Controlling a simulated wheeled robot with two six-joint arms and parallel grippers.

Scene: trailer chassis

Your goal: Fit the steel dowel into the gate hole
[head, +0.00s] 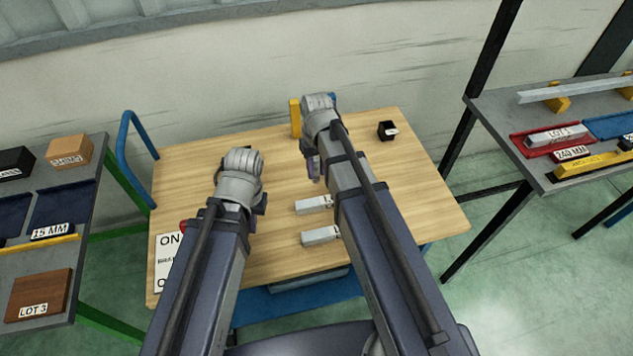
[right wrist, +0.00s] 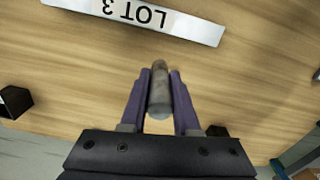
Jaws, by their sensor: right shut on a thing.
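The steel dowel (right wrist: 160,98) is a short grey cylinder with a narrower, rounded tip. In the right wrist view my right gripper (right wrist: 160,73) is shut on it, a purple finger on each side, with the tip showing at the finger ends. In the head view my right gripper (head: 314,168) is over the middle of the wooden table, and the dowel is hard to make out there. My left gripper (head: 258,204) hangs over the table's left part; its fingers are mostly hidden behind its wrist. I cannot make out a gate hole in either view.
Two pale metal blocks (head: 313,205) (head: 320,236) lie on the table (head: 410,200). A yellow upright (head: 295,118) and a black open box (head: 387,130) stand behind. A silver bar labelled LOT 3 (right wrist: 75,5) shows in the wrist view.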

